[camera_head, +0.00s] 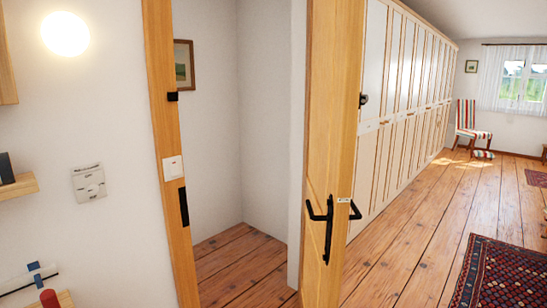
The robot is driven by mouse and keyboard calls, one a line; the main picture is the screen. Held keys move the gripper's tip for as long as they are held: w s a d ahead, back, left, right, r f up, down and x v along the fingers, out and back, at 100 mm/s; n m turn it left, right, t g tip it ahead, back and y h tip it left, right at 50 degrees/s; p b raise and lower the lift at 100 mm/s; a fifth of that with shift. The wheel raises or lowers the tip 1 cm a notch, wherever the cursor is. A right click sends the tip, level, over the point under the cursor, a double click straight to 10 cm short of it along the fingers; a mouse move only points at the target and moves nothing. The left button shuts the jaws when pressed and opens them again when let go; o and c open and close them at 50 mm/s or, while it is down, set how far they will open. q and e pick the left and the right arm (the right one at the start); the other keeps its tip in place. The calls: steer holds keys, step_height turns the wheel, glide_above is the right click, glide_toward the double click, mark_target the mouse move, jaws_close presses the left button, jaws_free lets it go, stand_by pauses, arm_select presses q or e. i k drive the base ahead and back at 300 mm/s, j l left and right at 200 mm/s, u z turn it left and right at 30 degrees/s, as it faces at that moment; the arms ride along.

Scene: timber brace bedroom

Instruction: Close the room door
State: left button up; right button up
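The room door (330,130) is a wooden door standing open, its narrow edge turned partly toward me. A black lever handle (322,218) is on its left face, and another black handle (354,210) shows on its other side. A black latch piece (362,100) sits higher on the door. The wooden door frame (165,130) stands to the left, with a dark strike plate (184,207) and a gap between it and the door. Neither of my grippers shows in the head view.
White wardrobes (400,110) line the wall behind the door. A patterned rug (500,275) lies at the lower right, and a striped chair (470,120) stands far back. Wooden floor (420,235) is bare between door and rug. A shelf (18,187) juts from the left wall.

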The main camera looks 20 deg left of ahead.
mark_target(333, 98)
steer(key=i+u, duration=0.15)
steer(key=u, duration=0.2)
steer(key=i+l+u, duration=0.15)
steer(key=u, duration=0.25)
steer(key=i+l+u, duration=0.1)
steer(key=u, duration=0.25)
steer(key=i+l+u, duration=0.15)
steer(key=l, duration=0.2)
steer(key=i+l+u, duration=0.1)
steer(key=l, duration=0.25)
steer(key=i+l+u, duration=0.15)
steer(key=l, duration=0.2)
steer(key=i+l+u, duration=0.1)
steer(key=l, duration=0.3)
steer(key=i+l+u, duration=0.15)
steer(key=l, duration=0.25)
steer(key=i+l+u, duration=0.15)
steer(key=l, duration=0.25)
steer(key=i+l, duration=0.1)
steer(key=l, duration=0.75)
steer(key=i+l, duration=0.15)
steer(key=l, duration=0.3)
